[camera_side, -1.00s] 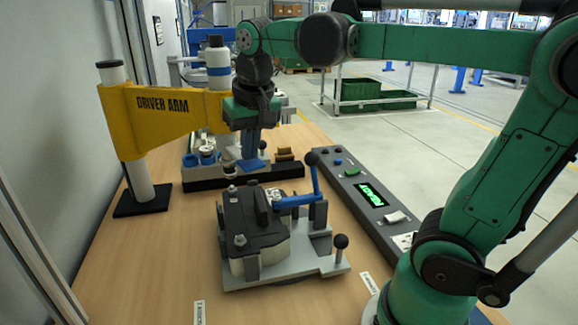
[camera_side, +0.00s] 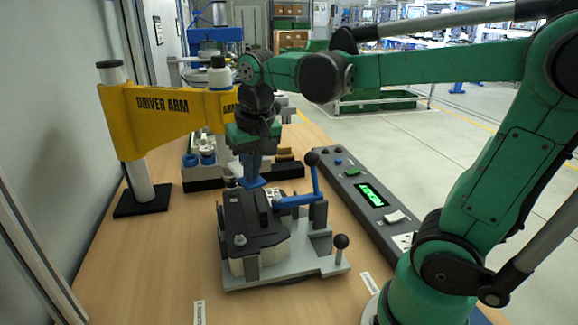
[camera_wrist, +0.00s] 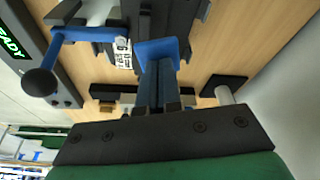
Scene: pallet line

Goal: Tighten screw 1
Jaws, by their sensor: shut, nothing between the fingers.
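A black-topped housing with a pale body (camera_side: 265,238) sits in the grey fixture (camera_side: 300,268) on the bench. One screw or bolt head (camera_side: 240,240) shows at its near end; the far end of the top is partly behind my gripper. A blue clamp lever (camera_side: 297,200) lies across the right side of the housing. My gripper (camera_side: 252,183) is shut and empty, with blue fingertips just above the far edge of the housing. In the wrist view the closed fingers (camera_wrist: 160,50) reach beside the dark housing.
A control box (camera_side: 365,195) with a lit green display runs along the right of the fixture. A black-based rack (camera_side: 205,172) with blue rings stands behind. A black ball knob (camera_side: 341,241) rises at the fixture's right. Bare bench lies at the front left.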

